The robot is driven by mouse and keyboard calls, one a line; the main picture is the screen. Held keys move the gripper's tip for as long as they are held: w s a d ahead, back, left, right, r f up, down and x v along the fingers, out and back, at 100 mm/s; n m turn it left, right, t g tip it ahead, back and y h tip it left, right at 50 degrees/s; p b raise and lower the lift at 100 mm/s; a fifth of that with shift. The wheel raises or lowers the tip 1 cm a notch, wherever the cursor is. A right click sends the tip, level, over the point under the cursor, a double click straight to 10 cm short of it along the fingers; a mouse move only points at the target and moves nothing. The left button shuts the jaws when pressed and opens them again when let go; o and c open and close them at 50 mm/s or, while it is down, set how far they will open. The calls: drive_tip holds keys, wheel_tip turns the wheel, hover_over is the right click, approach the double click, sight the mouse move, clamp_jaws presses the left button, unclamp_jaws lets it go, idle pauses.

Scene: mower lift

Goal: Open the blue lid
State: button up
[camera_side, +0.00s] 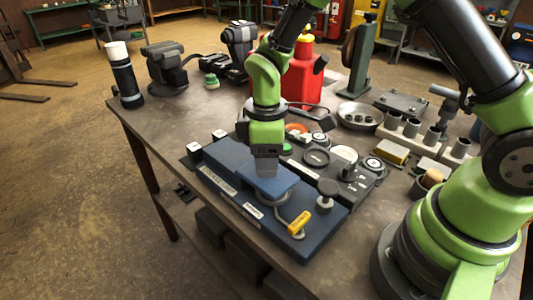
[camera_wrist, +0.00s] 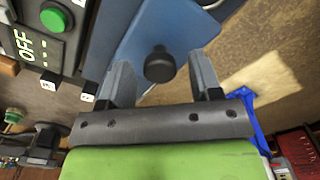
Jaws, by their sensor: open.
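The blue lid (camera_side: 285,188) is a flat lighter-blue plate over the dark blue base (camera_side: 315,238) on the workbench, and it looks closed. The lid also shows in the wrist view (camera_wrist: 140,38). A round black knob (camera_wrist: 159,65) stands on the lid. My gripper (camera_wrist: 162,78) is open, with one finger on each side of the knob and visible gaps to it. In the side view my gripper (camera_side: 266,172) points down over the lid; the knob is hidden there. I cannot tell how deep the fingers reach around the knob.
A yellow-tabbed latch (camera_side: 299,222) and a black knob (camera_side: 327,190) sit on the base's near right. Behind is a dark control panel (camera_side: 350,185) with dials. A red can (camera_side: 303,85) stands farther back.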

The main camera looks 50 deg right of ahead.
drive_tip(key=shift+c, duration=0.4)
clamp_jaws()
drive_tip(key=shift+w, duration=4.55)
drive_tip(key=shift+o, duration=0.4)
unclamp_jaws()
wheel_tip(320, 180, up, 10)
drive_tip(key=shift+r, duration=2.8)
